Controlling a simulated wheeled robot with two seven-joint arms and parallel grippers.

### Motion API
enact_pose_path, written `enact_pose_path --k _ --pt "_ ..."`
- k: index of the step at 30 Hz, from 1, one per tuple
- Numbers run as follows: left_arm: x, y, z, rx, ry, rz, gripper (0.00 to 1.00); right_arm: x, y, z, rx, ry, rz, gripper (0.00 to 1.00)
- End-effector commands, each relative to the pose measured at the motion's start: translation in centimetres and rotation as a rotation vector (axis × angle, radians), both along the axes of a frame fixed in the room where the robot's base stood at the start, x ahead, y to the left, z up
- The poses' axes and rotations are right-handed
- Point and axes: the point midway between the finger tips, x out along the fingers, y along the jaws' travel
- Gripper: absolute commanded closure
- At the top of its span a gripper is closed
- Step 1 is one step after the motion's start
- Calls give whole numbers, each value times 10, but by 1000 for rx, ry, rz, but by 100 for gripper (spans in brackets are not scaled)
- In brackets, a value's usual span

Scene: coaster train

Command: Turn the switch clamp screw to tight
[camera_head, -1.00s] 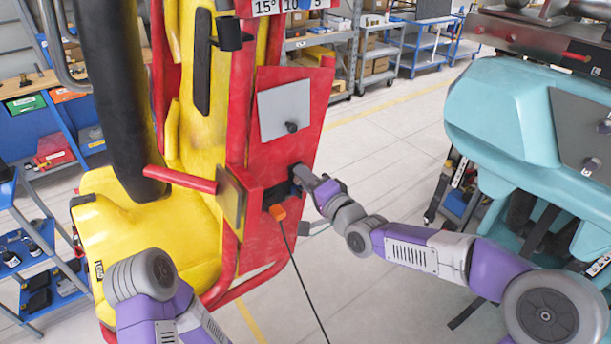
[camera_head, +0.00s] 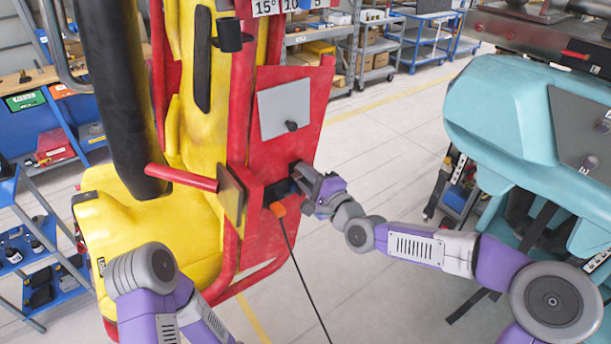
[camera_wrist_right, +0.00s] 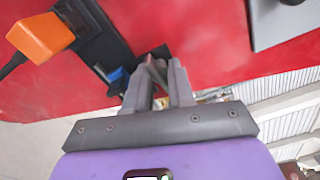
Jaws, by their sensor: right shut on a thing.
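The red side panel (camera_head: 300,150) of the yellow coaster seat carries a black switch mount (camera_head: 277,190). My right gripper (camera_head: 298,168) reaches it from the right, at the panel's edge. In the right wrist view its fingers (camera_wrist_right: 157,75) are shut on the small switch clamp screw, which they mostly hide, against a black bracket (camera_wrist_right: 150,58). A blue piece (camera_wrist_right: 118,75) sits just left of the fingers. An orange plug (camera_head: 278,208) with a black cable is below and left of the gripper; it also shows in the wrist view (camera_wrist_right: 40,37). My left gripper is out of view.
A grey plate (camera_head: 285,108) with a black knob (camera_head: 291,126) is above on the panel. A red bar (camera_head: 180,178) sticks out to the left. A teal machine (camera_head: 520,130) stands at right. The floor between it and the panel is clear.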

Motion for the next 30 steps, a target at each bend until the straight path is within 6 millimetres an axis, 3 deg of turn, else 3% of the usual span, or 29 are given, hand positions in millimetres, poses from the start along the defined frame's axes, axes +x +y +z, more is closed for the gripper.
enact_pose_path --k 12,13,15,24,30 --pt "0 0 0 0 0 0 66 1 0 3 8 -4 -2 100" --pt "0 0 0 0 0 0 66 1 0 3 7 -4 -2 72" --pt "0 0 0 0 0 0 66 1 0 3 6 -4 -2 66" --pt "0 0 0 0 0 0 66 -1 -1 1 4 0 -1 66" --pt "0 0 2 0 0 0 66 -16 -14 1 2 0 -3 66"
